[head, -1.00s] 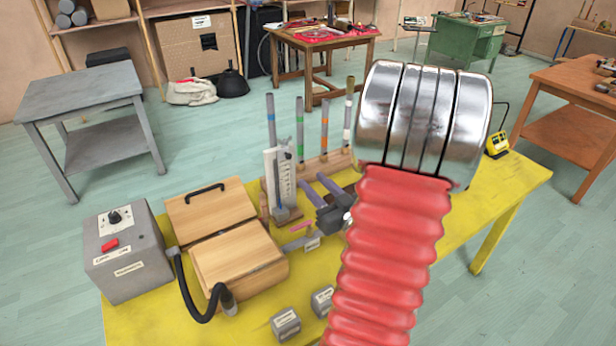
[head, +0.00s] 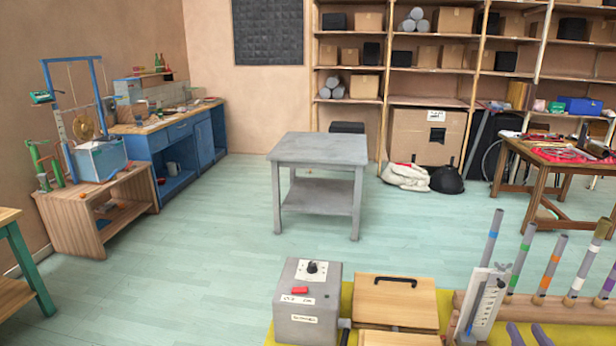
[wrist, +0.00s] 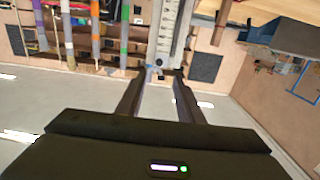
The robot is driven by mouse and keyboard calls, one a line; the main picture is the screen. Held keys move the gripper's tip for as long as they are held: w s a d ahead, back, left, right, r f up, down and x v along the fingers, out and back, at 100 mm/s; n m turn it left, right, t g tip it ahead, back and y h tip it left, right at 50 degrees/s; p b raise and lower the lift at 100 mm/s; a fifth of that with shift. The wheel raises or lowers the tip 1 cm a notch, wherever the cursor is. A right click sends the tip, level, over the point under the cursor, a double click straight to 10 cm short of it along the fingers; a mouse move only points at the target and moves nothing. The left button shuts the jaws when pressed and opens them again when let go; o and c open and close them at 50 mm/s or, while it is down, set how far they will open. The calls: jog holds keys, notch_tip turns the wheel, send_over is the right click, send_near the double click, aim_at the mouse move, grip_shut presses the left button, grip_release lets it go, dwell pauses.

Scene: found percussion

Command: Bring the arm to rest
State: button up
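My gripper (head: 526,330) shows at the bottom right of the head view as two purple-grey fingers, cut off by the lower edge. In the wrist view my gripper (wrist: 160,76) has its two dark fingers apart with nothing held between them. The white upright scale (head: 490,298) stands just left of the fingers in the head view. In the wrist view the scale (wrist: 168,30) shows beyond the fingertips; I cannot tell whether they touch it. The rest of my arm is out of the head view.
The yellow bench (head: 347,300) holds a grey control box (head: 305,322), a wooden box (head: 394,297) with a black handle and a row of banded tubes (head: 550,266). A grey table (head: 318,150) stands behind, with open floor around it. A blue cabinet (head: 172,150) is at far left.

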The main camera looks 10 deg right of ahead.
jog(key=w+a+r+n+g, duration=0.1)
jog(key=w+a+r+g, duration=0.1)
jog(key=w+a+g, duration=0.35)
jog(key=w+a+r+g, duration=0.1)
jog(key=w+a+r, duration=0.15)
jog(key=a, duration=0.45)
jog(key=s+a+r+g+y, duration=0.1)
jog(key=s+a, duration=0.3)
jog(key=a, duration=0.4)
jog(key=s+a+r+n+g+y, duration=0.1)
jog(key=s+a+g+y, duration=0.1)
jog(key=s+a, duration=0.3)
jog(key=s+a+n+g+y, duration=0.1)
jog(key=s+a, duration=0.3)
jog(key=a, duration=0.7)
jog(key=shift+s+r+g+y, duration=0.4)
jog(key=shift+g+y, duration=0.05)
jog(key=shift+y, duration=0.35)
jog(key=shift+s+a, duration=0.1)
